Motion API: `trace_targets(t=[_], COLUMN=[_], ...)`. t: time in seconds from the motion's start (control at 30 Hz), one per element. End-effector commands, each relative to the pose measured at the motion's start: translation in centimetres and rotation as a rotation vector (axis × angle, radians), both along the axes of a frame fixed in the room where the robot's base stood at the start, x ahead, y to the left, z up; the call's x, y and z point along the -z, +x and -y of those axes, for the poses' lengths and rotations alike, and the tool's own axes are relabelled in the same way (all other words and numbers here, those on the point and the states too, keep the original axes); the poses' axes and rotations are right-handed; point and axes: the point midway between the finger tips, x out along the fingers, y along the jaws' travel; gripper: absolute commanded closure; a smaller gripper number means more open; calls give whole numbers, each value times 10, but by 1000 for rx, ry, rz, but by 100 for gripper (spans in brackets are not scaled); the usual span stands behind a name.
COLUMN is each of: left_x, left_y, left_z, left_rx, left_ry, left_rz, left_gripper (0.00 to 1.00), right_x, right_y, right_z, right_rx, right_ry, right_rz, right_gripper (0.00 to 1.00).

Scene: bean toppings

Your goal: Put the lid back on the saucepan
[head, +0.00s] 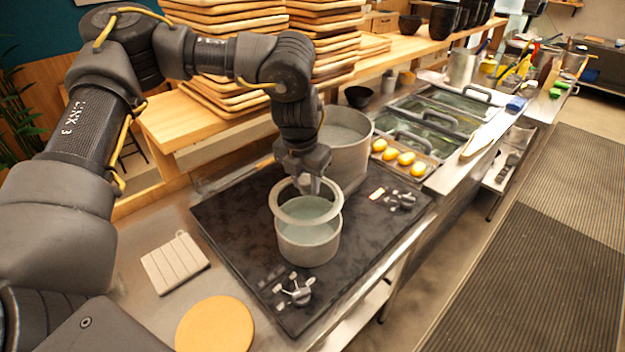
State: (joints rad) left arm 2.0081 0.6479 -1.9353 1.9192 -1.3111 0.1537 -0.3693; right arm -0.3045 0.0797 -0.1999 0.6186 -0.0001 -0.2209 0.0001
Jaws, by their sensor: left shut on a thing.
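The saucepan (308,248) is a small pale grey pot on the dark hob (240,225). The lid (283,212), a pale ring around a see-through middle, is over the saucepan's mouth and looks slightly tilted. Its front edge overlaps the pan's opening in the picture, and I cannot tell whether it touches the rim. My right gripper is not in view.
A larger pot (347,145) stands close behind the saucepan. Burner knobs (295,290) are in front. A grey slatted trivet (175,264) and a round wooden board (215,326) lie at the left. Yellow items (405,158) sit in a tray at the right. Stacked wooden boards (235,50) stand behind.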

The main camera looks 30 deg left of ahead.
Motion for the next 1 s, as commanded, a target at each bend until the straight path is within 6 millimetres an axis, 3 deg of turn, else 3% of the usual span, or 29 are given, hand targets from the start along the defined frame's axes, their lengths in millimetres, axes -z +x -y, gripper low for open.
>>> trace_targets(t=[0.6,1.0], left_x=[54,60], left_y=[1,2], left_z=[3,4], left_rx=[7,8], left_ry=[-2,-1], left_rz=[0,2], left_gripper=[97,97], right_x=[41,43], right_y=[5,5], right_z=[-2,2], right_rx=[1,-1], right_ry=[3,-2], right_rz=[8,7], right_gripper=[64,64])
